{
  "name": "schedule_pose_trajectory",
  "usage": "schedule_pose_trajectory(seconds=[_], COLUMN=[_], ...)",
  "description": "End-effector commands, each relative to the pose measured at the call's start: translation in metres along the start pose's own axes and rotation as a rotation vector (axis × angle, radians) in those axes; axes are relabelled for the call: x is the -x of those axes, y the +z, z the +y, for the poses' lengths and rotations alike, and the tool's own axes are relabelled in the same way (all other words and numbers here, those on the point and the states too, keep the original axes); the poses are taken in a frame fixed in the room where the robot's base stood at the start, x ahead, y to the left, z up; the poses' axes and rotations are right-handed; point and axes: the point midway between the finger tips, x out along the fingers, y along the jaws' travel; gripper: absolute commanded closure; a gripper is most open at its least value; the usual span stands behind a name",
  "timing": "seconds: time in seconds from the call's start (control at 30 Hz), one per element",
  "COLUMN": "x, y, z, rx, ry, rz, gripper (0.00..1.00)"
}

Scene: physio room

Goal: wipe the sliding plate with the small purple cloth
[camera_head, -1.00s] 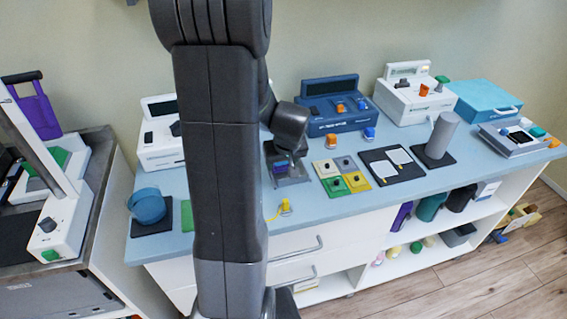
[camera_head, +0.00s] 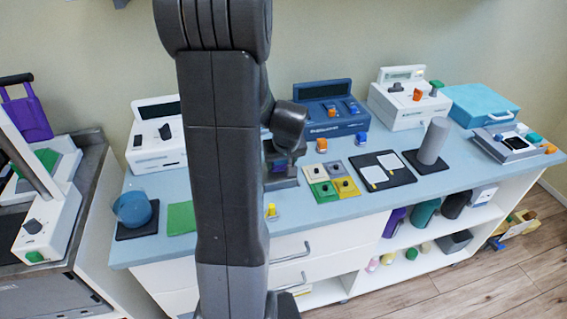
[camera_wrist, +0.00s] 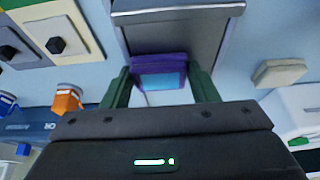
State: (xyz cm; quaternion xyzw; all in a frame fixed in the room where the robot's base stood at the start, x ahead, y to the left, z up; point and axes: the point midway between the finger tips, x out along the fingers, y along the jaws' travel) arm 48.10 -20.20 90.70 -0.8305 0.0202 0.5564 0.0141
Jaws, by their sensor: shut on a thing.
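My gripper (camera_wrist: 160,74) shows in the wrist view, with its two green fingers shut on a small purple cloth (camera_wrist: 160,61). The cloth looks like a flat pad, with a light blue patch on its near face. A grey plate (camera_wrist: 180,35) with a raised edge lies just beyond the cloth and seems to be the sliding plate. Whether the cloth touches it is unclear. In the head view, my dark arm hides most of the gripper and cloth; part of the grey plate (camera_head: 283,181) shows beside the arm on the blue table.
Coloured square tiles (camera_head: 331,181) lie just right of the plate. A blue console (camera_head: 331,112) and a white console (camera_head: 155,140) stand behind. A black board (camera_head: 383,170) and a grey cylinder (camera_head: 434,141) are farther right. A green cloth (camera_head: 181,217) lies left.

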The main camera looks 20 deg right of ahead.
Motion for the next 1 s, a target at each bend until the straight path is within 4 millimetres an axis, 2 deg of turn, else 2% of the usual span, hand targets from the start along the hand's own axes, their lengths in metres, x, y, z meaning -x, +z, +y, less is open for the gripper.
schedule_pose_trajectory(seconds=[0.1,1.0], x=[0.021,0.067], y=[-0.010,-0.036], z=[-0.001,-0.007], rx=[-0.001,0.001], ry=[0.002,0.000], rz=[0.004,0.001], gripper=[0.68,0.68])
